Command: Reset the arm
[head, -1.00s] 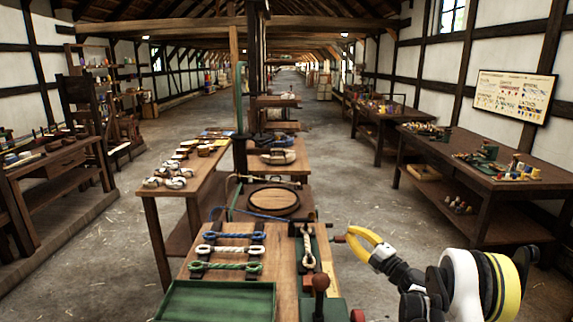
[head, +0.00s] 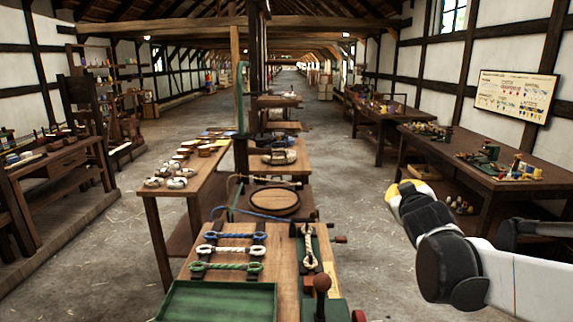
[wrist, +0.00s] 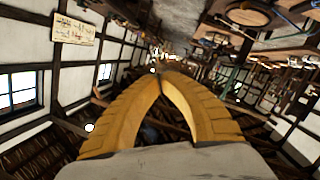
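My arm reaches in from the right in the head view, with its dark wrist raised over the aisle. Only a little yellow of my gripper (head: 397,192) shows there, beyond the wrist, and its fingertips are hidden. In the wrist view the two yellow curved fingers of my gripper (wrist: 161,76) come together at the tips, with nothing between them. The gripper is apart from the benches, and the wrist view shows the room turned on its side.
A near bench (head: 283,267) carries a green tray (head: 217,302), a blue rope piece (head: 231,236), a white rope piece (head: 229,250) and a green rope piece (head: 226,266). A long table (head: 475,175) stands on the right. Open floor lies between them.

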